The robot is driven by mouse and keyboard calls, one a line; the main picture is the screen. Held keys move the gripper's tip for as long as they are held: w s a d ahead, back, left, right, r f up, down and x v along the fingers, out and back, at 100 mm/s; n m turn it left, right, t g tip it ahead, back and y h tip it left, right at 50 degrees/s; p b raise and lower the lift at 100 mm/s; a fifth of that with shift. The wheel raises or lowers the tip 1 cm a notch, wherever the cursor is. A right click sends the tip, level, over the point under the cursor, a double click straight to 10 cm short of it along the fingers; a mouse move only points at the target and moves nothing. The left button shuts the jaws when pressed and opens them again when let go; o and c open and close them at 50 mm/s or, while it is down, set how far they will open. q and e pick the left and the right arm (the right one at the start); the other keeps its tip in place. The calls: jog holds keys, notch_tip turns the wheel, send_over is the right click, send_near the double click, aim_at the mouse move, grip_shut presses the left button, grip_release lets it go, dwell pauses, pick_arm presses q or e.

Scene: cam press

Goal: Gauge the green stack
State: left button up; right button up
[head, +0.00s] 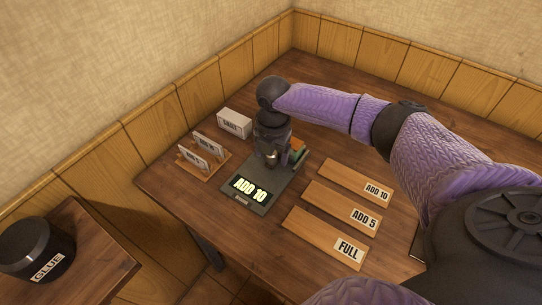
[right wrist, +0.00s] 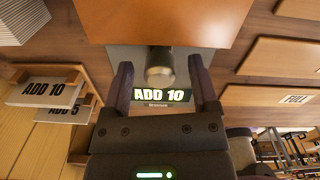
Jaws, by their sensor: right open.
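A dark press (head: 262,192) stands on the table, and its lit display reads ADD 10. The display (right wrist: 162,97) also shows in the right wrist view. My right gripper (head: 271,157) is over the press, pointing down. In the right wrist view its two fingers are apart, one on each side of a short metal cylinder (right wrist: 159,72), with gaps visible on both sides. A green stack (head: 298,155) partly shows behind the gripper, with an orange piece (head: 298,144) above it. The rest of the stack is hidden by my gripper. My left gripper is not in view.
Wooden boards labelled ADD 10 (head: 350,180), ADD 5 (head: 335,203) and FULL (head: 318,232) lie right of the press. A card rack (head: 205,166) and a white box (head: 235,122) stand left. A glue jar (head: 38,248) sits on a separate side table.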

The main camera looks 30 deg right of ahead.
jog(key=shift+f, duration=0.3)
grip_shut()
dwell(1.2)
